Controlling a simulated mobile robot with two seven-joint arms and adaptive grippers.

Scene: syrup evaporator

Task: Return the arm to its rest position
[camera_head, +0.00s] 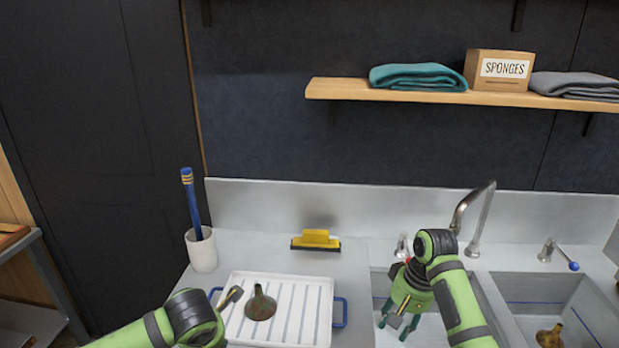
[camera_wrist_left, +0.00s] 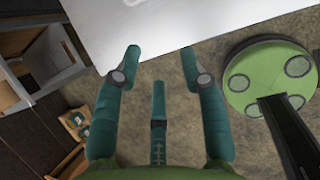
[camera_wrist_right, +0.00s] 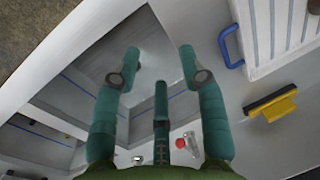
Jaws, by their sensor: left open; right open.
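My right gripper (camera_head: 398,312) hangs over the left sink basin in the head view, fingers pointing down. In the right wrist view its fingers (camera_wrist_right: 158,75) are spread with nothing between them, above the sink (camera_wrist_right: 140,70). My left arm shows at the bottom left of the head view, in front of the drying tray, but its fingers are out of that view. In the left wrist view the left gripper's fingers (camera_wrist_left: 160,75) are spread and empty, over the floor beside the counter edge (camera_wrist_left: 150,30).
A white drying tray (camera_head: 318,283) with blue handles holds a brownish funnel-like part (camera_head: 261,303). A cup (camera_head: 202,252) with a blue brush, a yellow squeegee (camera_head: 316,239) and a faucet (camera_head: 474,218) stand behind. A similar brownish part (camera_head: 550,337) lies in the right basin.

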